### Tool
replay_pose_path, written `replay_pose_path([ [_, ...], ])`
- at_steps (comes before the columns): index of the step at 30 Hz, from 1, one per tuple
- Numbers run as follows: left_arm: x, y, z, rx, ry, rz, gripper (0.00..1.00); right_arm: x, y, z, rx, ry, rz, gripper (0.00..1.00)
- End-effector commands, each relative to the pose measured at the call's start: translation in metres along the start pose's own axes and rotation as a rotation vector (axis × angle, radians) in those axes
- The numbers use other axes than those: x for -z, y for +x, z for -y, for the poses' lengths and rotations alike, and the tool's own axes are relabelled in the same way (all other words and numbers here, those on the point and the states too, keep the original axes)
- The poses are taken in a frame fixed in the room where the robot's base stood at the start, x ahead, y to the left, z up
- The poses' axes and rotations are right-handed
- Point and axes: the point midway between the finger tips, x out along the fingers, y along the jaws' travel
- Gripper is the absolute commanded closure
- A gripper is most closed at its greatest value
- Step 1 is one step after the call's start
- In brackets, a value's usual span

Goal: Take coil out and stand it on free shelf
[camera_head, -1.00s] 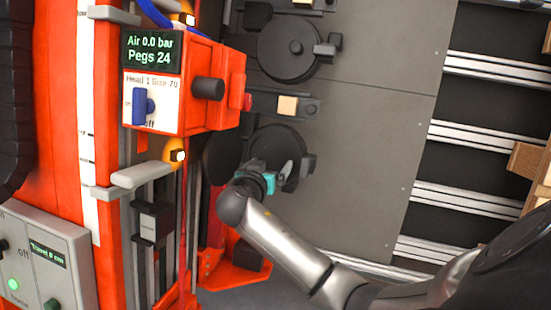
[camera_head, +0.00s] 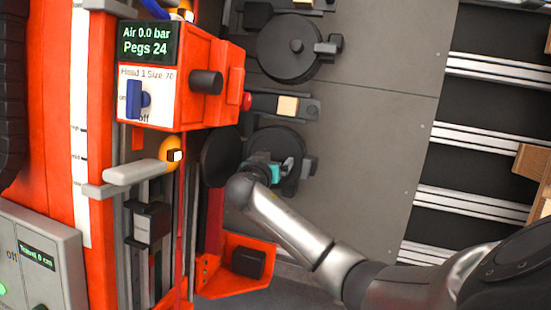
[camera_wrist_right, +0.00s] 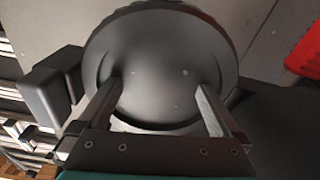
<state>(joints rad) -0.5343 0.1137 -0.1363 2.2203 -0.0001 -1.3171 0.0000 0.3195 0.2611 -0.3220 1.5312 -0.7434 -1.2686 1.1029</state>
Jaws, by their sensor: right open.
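No coil can be made out as such; it may be hidden in a dark round drum. The lower drum (camera_head: 292,140) is on the grey panel, partly behind my right gripper. My right gripper (camera_head: 284,172) is at this drum, its arm coming in from the right. In the right wrist view the fingers (camera_wrist_right: 160,100) are open, apart, in front of the drum's smooth round face (camera_wrist_right: 165,60). Whether they touch it I cannot tell. A dark block (camera_wrist_right: 50,85) sits at the drum's left edge. My left gripper is not in view.
An upper drum (camera_head: 285,62) is on the same panel (camera_head: 375,130). The orange machine head (camera_head: 205,85) reads air 0.0 bar and pegs 24. An orange bracket (camera_head: 235,278) is below my gripper. Dark bays between silver rails (camera_head: 480,135) lie right, with wooden pieces (camera_head: 532,165) at the edge.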

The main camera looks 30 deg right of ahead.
Motion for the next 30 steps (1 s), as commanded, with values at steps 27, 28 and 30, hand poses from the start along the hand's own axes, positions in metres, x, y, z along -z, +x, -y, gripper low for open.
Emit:
replay_pose_path([
  [27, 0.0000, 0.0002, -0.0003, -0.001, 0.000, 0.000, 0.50, -0.0004, -0.0003, -0.0002, -0.001, -0.001, 0.000, 0.92],
  [28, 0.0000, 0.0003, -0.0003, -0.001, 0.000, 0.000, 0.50, -0.0004, -0.0003, -0.0002, -0.001, -0.001, 0.000, 0.96],
  [30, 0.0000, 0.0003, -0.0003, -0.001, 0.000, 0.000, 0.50, -0.0005, -0.0003, -0.0002, -0.001, -0.001, 0.001, 1.00],
])
